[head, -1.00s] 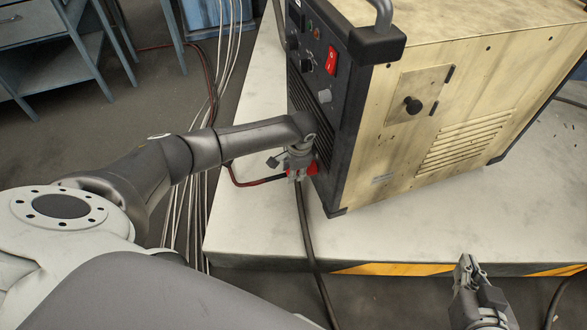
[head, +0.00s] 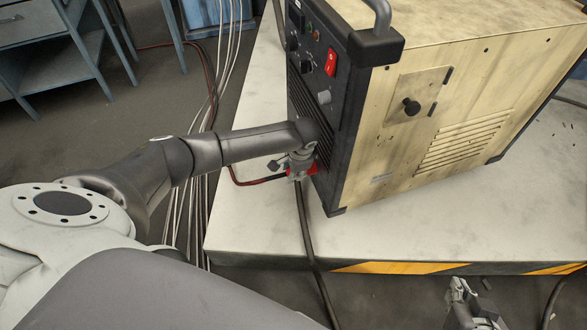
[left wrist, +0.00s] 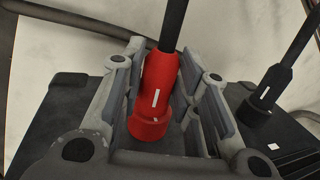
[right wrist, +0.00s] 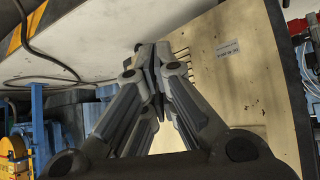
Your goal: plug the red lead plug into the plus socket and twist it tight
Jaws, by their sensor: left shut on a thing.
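The red lead plug (left wrist: 158,92) sits between the fingers of my left gripper (left wrist: 160,85), which is shut on it. A white mark shows on its side and its black cable runs up out of the left wrist view. In the head view, my left gripper (head: 296,166) is at the lower front of the machine (head: 322,110), with a bit of the red plug (head: 311,170) showing. The plus socket is hidden, so I cannot tell how deep the plug sits. My right gripper (head: 461,290) is below the table edge; its fingertips meet, empty, in the right wrist view (right wrist: 152,62).
A black plug (left wrist: 268,92) with its own cable stands at the panel beside the red one. The white table (head: 420,225) has a striped front edge and free room before the machine. A dark cable (head: 308,235) hangs over that edge.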

